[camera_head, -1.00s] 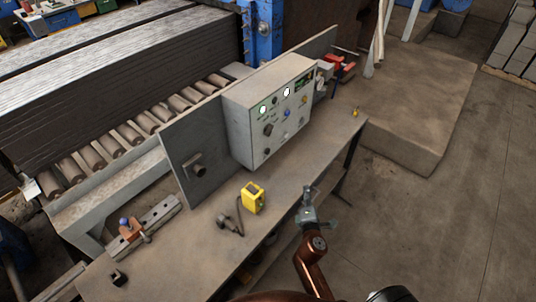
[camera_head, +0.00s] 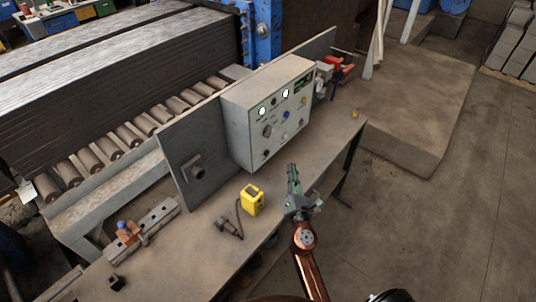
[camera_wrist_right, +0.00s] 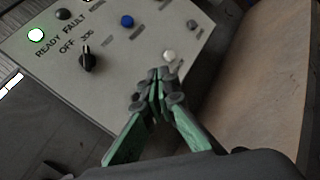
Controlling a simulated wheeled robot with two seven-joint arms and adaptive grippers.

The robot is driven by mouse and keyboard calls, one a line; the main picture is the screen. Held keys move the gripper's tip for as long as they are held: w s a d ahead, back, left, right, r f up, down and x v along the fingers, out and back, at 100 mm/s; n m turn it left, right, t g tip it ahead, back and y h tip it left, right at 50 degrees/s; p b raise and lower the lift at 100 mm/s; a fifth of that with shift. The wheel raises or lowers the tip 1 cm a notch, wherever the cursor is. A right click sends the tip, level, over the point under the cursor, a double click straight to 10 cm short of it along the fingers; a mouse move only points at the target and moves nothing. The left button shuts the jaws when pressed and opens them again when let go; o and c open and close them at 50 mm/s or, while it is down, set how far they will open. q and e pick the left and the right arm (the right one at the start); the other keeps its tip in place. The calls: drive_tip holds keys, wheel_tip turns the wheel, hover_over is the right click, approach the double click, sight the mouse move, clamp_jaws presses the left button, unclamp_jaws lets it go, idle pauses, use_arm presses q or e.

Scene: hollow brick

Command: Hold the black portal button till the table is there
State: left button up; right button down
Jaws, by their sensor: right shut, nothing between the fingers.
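The grey control box (camera_head: 240,125) stands on the bench and carries lit lamps, a blue button (camera_head: 286,114) and a black rotary knob (camera_head: 267,130). In the right wrist view the black knob (camera_wrist_right: 88,60) is marked OFF and JOG, and the blue button (camera_wrist_right: 127,21) and a pale button (camera_wrist_right: 168,56) also show. I cannot tell which control is the black portal button; the fingers may hide it. My right gripper (camera_head: 292,170) is shut and empty, in front of the panel's lower right part. Contact with the panel cannot be told. My left gripper is not in view.
The bench (camera_head: 200,240) holds a yellow box (camera_head: 252,200) with a dark cable, a clamp fixture (camera_head: 130,230) at the left and red parts (camera_head: 335,65) behind the control box. A roller conveyor (camera_head: 130,135) runs behind the upright plate. The floor on the right is clear.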

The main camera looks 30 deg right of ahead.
sight(267, 153)
drive_tip(key=w+a, duration=0.3)
drive_tip(key=w, duration=0.4)
drive_tip(key=shift+w+b, duration=0.15)
drive_tip(key=shift+b, duration=0.15)
drive_tip(key=shift+w, duration=0.15)
idle(1.1)
drive_tip(key=shift+w+a, duration=0.15)
drive_tip(key=shift+w, duration=0.1)
drive_tip(key=shift+w+a, duration=0.2)
drive_tip(key=shift+w, duration=0.2)
idle(2.5)
drive_tip(key=shift+s, duration=0.1)
idle(1.8)
drive_tip(key=shift+s+d, duration=0.35)
drive_tip(key=shift+s, duration=0.35)
drive_tip(key=shift+s, duration=0.1)
